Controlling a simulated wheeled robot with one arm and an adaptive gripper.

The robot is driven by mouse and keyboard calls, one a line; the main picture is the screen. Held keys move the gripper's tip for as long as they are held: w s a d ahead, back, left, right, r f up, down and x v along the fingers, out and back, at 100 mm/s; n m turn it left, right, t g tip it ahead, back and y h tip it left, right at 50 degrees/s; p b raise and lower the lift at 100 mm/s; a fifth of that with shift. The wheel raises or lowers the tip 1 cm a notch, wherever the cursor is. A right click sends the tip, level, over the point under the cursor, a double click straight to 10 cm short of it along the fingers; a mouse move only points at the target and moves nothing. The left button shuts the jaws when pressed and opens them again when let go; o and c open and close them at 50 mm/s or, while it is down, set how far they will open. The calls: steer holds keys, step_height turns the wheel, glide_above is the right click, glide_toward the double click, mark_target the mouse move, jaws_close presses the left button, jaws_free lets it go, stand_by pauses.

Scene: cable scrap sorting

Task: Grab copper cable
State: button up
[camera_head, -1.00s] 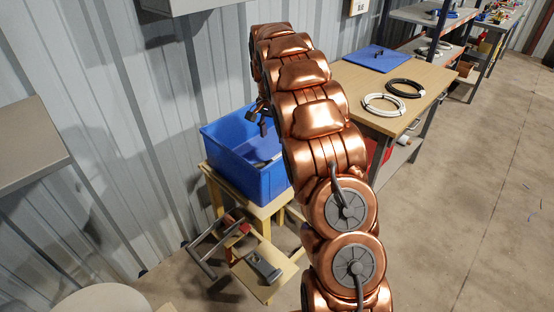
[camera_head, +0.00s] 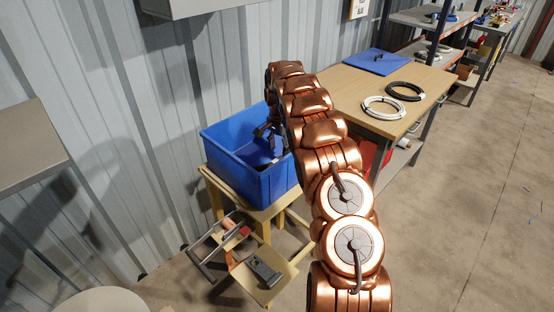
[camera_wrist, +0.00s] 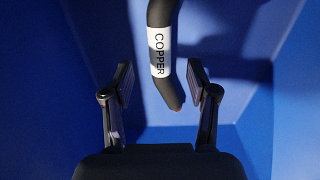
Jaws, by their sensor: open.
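The copper cable (camera_wrist: 165,85) is a thick dark cable with a white label reading COPPER. In the wrist view it runs down from the top edge, and its cut end lies between my fingers. My gripper (camera_wrist: 160,82) is open, with one finger on each side of the cable and no clear contact. In the head view my gripper (camera_head: 266,132) is over and partly inside the blue bin (camera_head: 240,178), partly hidden by my arm. The bin's blue walls surround the cable in the wrist view. The cable cannot be made out clearly in the head view.
The bin stands on a small wooden stand (camera_head: 262,212) by the metal wall. A tool (camera_head: 263,271) lies on its lower shelf. To the right, a workbench (camera_head: 350,88) holds a white coil (camera_head: 384,107), a black coil (camera_head: 406,91) and a blue mat (camera_head: 377,61).

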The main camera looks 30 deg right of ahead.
mark_target(279, 158)
steer(key=shift+f+p, duration=0.9)
steer(key=shift+f, duration=1.4)
jaws_close()
